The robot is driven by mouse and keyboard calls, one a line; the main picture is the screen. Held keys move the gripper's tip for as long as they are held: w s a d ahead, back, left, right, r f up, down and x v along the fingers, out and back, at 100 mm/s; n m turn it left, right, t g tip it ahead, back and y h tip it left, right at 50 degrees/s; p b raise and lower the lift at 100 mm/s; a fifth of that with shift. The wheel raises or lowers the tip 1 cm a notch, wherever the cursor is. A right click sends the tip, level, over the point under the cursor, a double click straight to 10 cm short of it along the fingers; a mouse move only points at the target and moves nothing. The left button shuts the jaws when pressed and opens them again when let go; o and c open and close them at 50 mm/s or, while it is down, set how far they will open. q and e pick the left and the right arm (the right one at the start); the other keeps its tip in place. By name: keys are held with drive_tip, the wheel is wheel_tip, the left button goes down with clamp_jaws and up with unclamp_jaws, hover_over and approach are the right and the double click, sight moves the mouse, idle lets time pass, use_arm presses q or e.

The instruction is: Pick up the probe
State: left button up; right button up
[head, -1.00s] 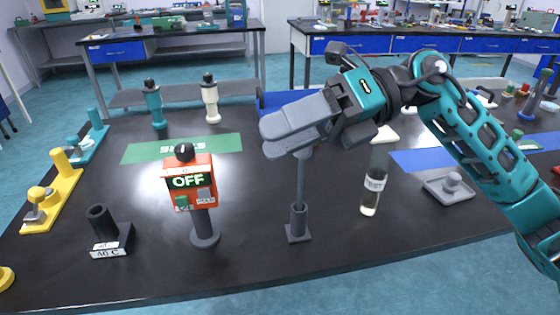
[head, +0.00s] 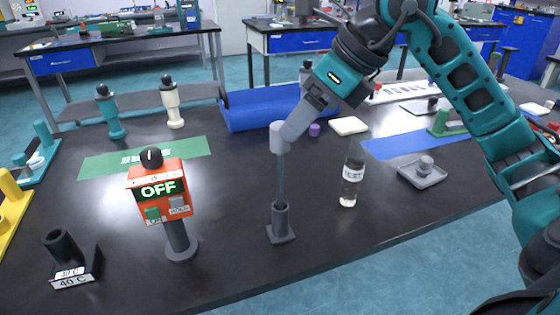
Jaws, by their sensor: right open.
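The probe is a thin grey rod with a thicker light grey cylindrical top (head: 278,138). It stands upright in a dark grey square-based holder (head: 281,222) near the middle of the black table. My right gripper (head: 292,131) reaches down from the upper right, its grey fingers at the probe's top. The gripper is open. The fingers overlap the right side of the top in the picture; whether they touch it I cannot tell, and one finger hides the other. My left gripper is not in view.
An orange box reading OFF (head: 160,190) stands left of the probe. A dark 40 C holder (head: 72,255) is at the front left. A blue tray (head: 265,110) lies behind. The table's front middle is clear.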

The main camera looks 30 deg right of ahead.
sight(285, 150)
drive_tip(key=x, duration=0.5)
drive_tip(key=shift+w+a, duration=0.15)
clamp_jaws()
idle(0.4)
